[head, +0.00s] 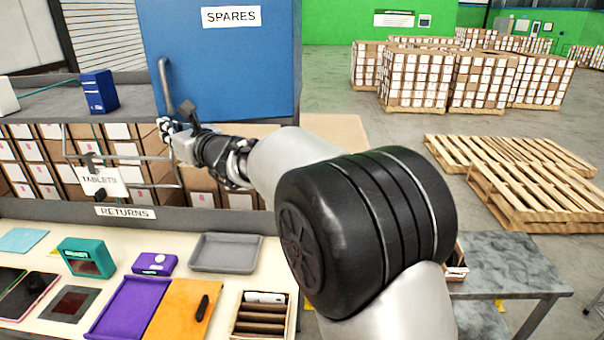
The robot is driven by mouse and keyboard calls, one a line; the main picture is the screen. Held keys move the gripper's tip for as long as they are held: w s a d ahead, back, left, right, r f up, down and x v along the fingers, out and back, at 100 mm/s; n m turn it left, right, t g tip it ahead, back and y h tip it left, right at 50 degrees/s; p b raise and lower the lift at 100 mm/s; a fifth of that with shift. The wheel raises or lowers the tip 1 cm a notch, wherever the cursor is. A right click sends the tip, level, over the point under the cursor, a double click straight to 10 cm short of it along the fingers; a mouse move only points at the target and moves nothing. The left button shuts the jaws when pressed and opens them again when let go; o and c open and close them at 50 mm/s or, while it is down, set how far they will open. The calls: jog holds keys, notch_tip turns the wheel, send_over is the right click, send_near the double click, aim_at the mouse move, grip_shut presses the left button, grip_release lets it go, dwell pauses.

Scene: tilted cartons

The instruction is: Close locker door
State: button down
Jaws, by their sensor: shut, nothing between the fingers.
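The blue locker (215,70) stands at the top centre, with a white SPARES label on its front and a grey upright bar handle (163,82) near its left edge. Its top is cut off by the frame. I cannot tell whether the door is fully shut or a little ajar. My gripper (167,127) is shut and empty, just below the lower end of the handle and in front of the locker's lower left corner. I cannot tell whether it touches the door.
A dark blue box (98,91) sits on the grey shelf left of the locker. Tilted cartons (37,165) and a TABLETS sign (99,181) are below. The front bench holds a grey tray (226,252), a teal box (86,258) and a purple tray (128,307). Pallets (540,195) lie right.

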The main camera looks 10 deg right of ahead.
jog(key=shift+m+t+h, duration=0.3)
jog(key=shift+w+a, duration=0.15)
jog(key=shift+w, duration=1.1)
jog(key=shift+w+a, duration=0.15)
jog(key=shift+w, duration=1.1)
jog(key=shift+s, duration=0.1)
